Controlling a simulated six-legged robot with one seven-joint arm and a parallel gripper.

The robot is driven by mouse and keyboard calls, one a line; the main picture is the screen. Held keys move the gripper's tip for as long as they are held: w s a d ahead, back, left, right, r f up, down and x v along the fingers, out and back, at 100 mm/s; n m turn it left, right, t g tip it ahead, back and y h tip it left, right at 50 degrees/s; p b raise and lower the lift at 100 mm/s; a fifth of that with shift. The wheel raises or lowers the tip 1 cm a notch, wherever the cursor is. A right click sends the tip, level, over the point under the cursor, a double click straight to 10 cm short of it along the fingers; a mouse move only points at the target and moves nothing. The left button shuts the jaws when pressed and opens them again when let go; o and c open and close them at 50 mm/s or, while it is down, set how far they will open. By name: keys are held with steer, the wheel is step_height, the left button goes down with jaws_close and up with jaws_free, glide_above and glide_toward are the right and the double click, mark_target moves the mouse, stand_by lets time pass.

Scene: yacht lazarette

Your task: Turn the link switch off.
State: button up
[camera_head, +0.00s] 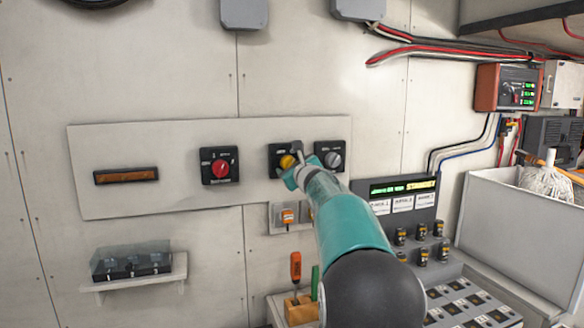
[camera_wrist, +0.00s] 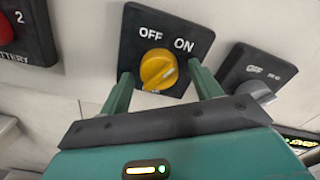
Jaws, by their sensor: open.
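A black switch plate with a yellow knob (camera_head: 287,161) sits in the middle of the pale wall panel. In the wrist view its plate reads OFF at the top left and ON at the top right, and the yellow knob (camera_wrist: 158,68) has a diagonal ridge. I cannot read the name LINK on any plate. My gripper (camera_head: 292,176) is in front of the yellow knob. In the wrist view its two teal fingers (camera_wrist: 160,75) are open, one on each side of the knob. Whether they touch it, I cannot tell.
A red-knob battery switch (camera_head: 220,167) is to the left and a grey-knob switch (camera_head: 332,158) close to the right. Below are an orange-switched box (camera_head: 288,215), a screwdriver (camera_head: 296,266) in a wooden block, and a grey console (camera_head: 402,197). A small shelf (camera_head: 140,277) is at lower left.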

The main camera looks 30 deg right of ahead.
steer(key=c, duration=1)
steer(key=shift+n, duration=0.5)
steer(key=n, duration=1.1)
